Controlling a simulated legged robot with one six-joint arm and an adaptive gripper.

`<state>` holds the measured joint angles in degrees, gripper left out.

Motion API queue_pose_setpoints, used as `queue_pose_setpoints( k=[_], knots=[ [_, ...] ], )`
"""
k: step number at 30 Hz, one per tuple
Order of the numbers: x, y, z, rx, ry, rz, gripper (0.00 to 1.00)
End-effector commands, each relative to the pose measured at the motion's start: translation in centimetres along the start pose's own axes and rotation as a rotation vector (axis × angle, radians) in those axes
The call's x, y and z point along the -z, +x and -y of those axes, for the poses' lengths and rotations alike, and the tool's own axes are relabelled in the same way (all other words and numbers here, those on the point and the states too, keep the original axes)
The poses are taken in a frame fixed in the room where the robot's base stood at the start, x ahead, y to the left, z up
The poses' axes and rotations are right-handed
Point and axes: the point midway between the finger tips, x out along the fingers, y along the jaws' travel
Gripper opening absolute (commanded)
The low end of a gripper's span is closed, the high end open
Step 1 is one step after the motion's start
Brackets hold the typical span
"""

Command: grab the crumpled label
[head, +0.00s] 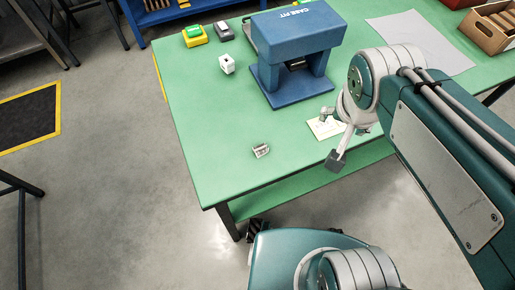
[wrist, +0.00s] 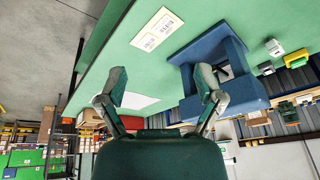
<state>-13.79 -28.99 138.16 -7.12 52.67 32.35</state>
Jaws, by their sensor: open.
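A small grey-white piece with dark marks (head: 261,150) lies near the front left of the green table in the head view. It looks creased, like a crumpled label, but is too small to be sure. A flat pale card with printed labels (head: 320,129) lies to its right, partly hidden by my gripper; it also shows in the wrist view (wrist: 157,30). My gripper (head: 335,139) is over the table's front edge area, right of the creased piece and apart from it. In the wrist view its fingers (wrist: 161,85) are spread with nothing between them.
A blue press (head: 290,45) stands on the green table (head: 205,130) behind the card. A white block (head: 227,64), a yellow-green box (head: 194,36) and a grey-black box (head: 223,31) are at the back left. A grey sheet (head: 420,40) lies right.

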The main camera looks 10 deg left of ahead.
Motion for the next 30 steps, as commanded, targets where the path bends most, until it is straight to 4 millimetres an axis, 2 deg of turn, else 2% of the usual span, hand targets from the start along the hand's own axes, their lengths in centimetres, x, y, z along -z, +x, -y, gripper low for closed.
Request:
queue_pose_setpoints(
  k=[1, 8, 14, 19, 24, 30],
  knots=[
    [0.0, 0.8, 1.3, -0.018, 0.029, 0.026, 0.86],
    [-0.7, 4.0, 6.7, -0.119, 0.223, 0.069, 0.86],
    [-2.6, 7.0, 11.7, -0.214, 0.381, 0.044, 0.86],
    [-5.0, 9.4, 15.6, -0.273, 0.502, -0.016, 0.86],
    [-6.8, 10.8, 17.8, -0.295, 0.584, -0.068, 0.86],
    [-7.2, 12.3, 17.8, -0.302, 0.612, -0.085, 0.86]
  ],
)
